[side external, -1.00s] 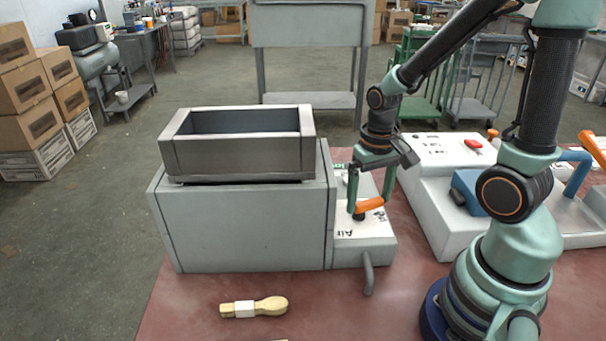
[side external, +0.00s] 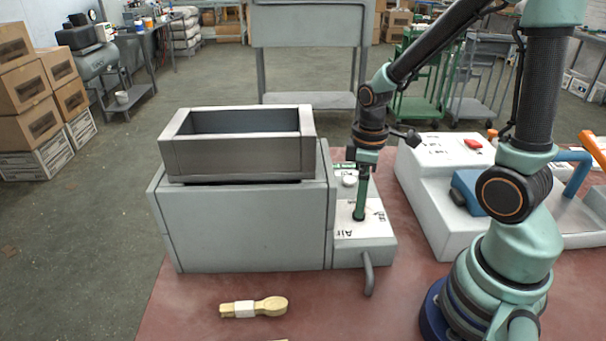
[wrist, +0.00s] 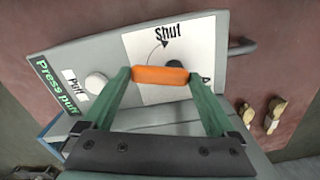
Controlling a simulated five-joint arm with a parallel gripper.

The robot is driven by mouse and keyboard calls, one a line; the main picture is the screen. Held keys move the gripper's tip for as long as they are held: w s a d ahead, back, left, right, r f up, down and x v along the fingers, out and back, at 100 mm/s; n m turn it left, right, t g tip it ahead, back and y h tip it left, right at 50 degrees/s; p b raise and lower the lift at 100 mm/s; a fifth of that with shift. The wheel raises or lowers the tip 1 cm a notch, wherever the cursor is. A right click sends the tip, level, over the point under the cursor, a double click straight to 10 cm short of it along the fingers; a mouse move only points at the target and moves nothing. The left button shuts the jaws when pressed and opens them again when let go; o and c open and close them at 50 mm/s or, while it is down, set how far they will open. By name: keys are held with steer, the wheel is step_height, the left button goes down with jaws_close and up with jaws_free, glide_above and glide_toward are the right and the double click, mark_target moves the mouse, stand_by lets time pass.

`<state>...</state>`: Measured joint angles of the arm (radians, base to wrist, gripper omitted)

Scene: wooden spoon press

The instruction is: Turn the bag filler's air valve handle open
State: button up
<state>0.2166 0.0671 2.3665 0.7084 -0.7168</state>
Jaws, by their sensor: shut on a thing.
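The orange valve handle (wrist: 160,75) lies between the two green fingers of my gripper (wrist: 160,78) in the wrist view, and the gripper is shut on it. A dark round piece shows just behind the handle, on a white label (wrist: 148,48) with "Shut" and a curved arrow; the rest of the label's text is partly hidden. In the side view my gripper (side external: 360,208) reaches down onto the bag filler's low white panel (side external: 372,232), marked "Air". There one finger shows, and the handle is hidden behind it.
The filler's grey body with its open hopper (side external: 238,155) stands left of the panel. A round white button (wrist: 96,86) sits beside the label. A wooden spoon (side external: 254,307) lies on the red table in front. A white machine (side external: 440,180) with a red button stands at right.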

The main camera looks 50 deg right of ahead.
steer(key=shift+w+a+n, duration=0.1)
steer(key=shift+w+n, duration=0.05)
steer(key=shift+n, duration=0.6)
steer(key=shift+w+a+n, duration=0.1)
steer(key=shift+n, duration=0.65)
steer(key=o, duration=1)
steer(key=shift+r, duration=0.15)
step_height(320, 180, up, 12)
